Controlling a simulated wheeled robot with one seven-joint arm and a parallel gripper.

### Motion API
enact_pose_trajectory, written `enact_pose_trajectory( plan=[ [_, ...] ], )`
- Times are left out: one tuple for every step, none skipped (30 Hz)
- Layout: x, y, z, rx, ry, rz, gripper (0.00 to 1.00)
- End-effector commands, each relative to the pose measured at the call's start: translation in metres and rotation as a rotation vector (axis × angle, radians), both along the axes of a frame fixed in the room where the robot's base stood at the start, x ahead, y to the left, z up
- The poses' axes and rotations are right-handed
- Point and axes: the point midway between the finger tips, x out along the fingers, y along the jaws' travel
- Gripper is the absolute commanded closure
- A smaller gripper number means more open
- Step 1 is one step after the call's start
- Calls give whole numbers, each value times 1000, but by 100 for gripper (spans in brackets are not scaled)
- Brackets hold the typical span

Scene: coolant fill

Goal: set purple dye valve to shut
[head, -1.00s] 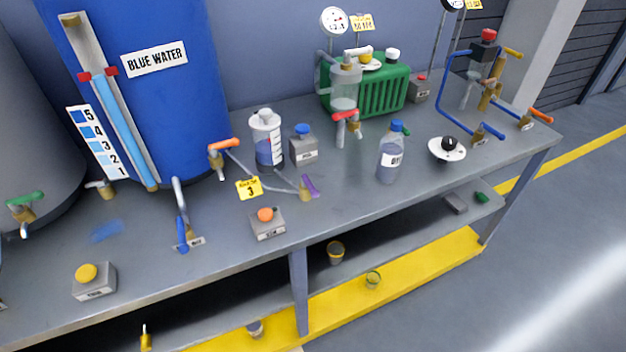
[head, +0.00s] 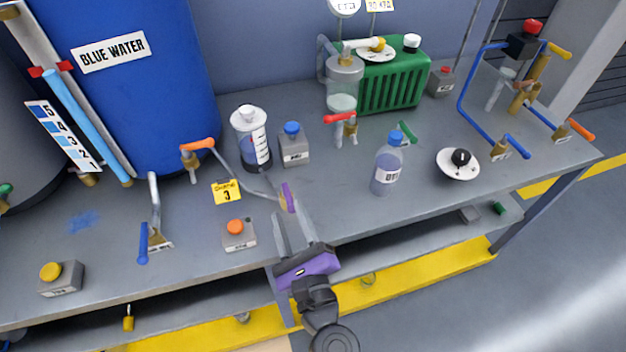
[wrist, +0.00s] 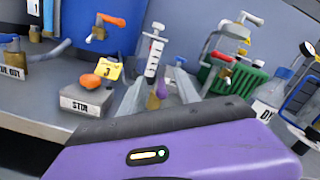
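The purple dye valve handle (head: 287,196) stands on a small brass-coloured body near the front edge of the bench, at the end of a grey pipe. It also shows in the wrist view (wrist: 161,90) between the fingers. My gripper (head: 291,216), with a purple body, reaches over the bench's front edge toward the valve. Its two grey fingers are apart, with the valve at or just beyond their tips. In the wrist view the open fingers (wrist: 160,80) flank the valve. I cannot tell whether they touch it.
A grey box with an orange button (head: 240,235) sits left of the gripper, behind it a yellow tag marked 3 (head: 226,192). A white-capped cylinder (head: 251,140) and a blue-capped bottle (head: 387,168) stand farther back. A blue tank (head: 130,110) rises at left.

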Motion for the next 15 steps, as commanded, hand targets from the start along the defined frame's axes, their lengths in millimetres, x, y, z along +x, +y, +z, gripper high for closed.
enact_pose_trajectory(
  plan=[
    [1,0,-15,88,61,3,61],
    [0,-1,-23,141,97,3,61],
    [0,-2,-28,206,132,3,61],
    [0,-2,-30,244,148,3,61],
    [0,-2,-30,273,158,3,61],
    [1,-3,-30,296,165,2,61],
    [1,-3,-30,306,167,1,61],
    [2,-3,-30,312,169,2,61],
    [4,-2,-29,317,170,1,61],
    [6,-2,-29,319,171,1,61],
    [9,-1,-29,319,171,1,61],
    [14,1,-29,319,170,2,61],
    [18,2,-28,319,169,2,61],
    [22,3,-28,319,169,2,61],
    [28,5,-28,319,168,1,61]
  ],
)
